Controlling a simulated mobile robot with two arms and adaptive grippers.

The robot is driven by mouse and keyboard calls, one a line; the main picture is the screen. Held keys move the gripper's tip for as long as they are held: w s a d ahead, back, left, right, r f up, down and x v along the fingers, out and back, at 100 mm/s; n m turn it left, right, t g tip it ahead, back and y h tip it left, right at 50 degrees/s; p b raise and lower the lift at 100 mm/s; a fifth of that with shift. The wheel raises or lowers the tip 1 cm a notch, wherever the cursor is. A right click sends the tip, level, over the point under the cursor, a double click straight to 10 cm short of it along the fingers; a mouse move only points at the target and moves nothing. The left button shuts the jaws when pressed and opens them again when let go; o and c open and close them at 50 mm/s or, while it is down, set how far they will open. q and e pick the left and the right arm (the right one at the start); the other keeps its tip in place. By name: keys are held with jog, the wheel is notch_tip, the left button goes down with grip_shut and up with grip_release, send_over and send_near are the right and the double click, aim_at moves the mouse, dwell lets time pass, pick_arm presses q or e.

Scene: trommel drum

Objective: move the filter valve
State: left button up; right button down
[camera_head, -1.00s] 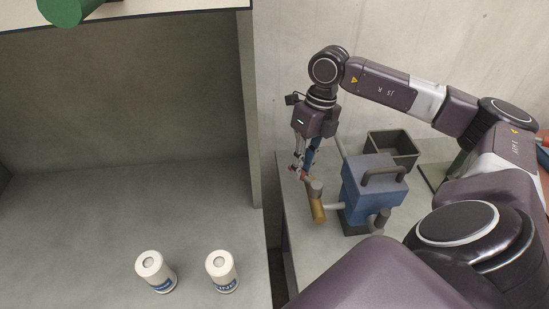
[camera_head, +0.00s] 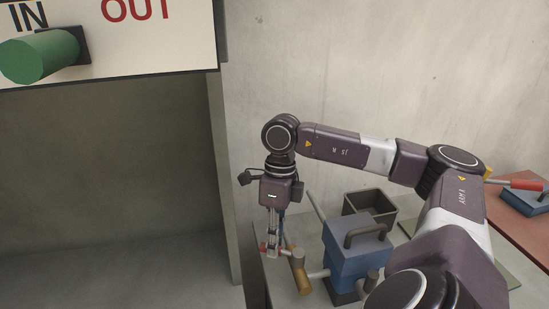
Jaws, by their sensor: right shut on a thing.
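A blue filter unit (camera_head: 356,252) with a dark top handle stands on the grey bench at the lower right. A brass-coloured pipe (camera_head: 301,278) with a grey fitting (camera_head: 297,257) joins its left side, and a small red valve handle (camera_head: 263,248) shows at the left end. My right gripper (camera_head: 271,249) points down and is shut on the red valve handle. The fingers partly cover the valve, so its exact angle is hard to tell. My left gripper is not in view.
A green knob (camera_head: 42,55) sticks out from a white IN/OUT panel (camera_head: 165,42) at the upper left. A dark open bin (camera_head: 371,204) stands behind the filter unit. A red surface (camera_head: 517,222) with a blue device (camera_head: 527,199) is at the far right.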

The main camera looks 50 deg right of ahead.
jog(key=c, duration=1.8)
grip_release()
jog(key=shift+w+d+r, duration=0.15)
jog(key=shift+d+r, duration=0.2)
jog(key=shift+r, duration=1.6)
jog(key=shift+w+d+r, duration=0.2)
jog(key=shift+d+r, duration=0.15)
jog(key=shift+r, duration=1.6)
jog(key=shift+w+d+r, duration=0.15)
jog(key=shift+d+r, duration=0.2)
jog(key=shift+r, duration=1.6)
jog(key=shift+c, duration=0.2)
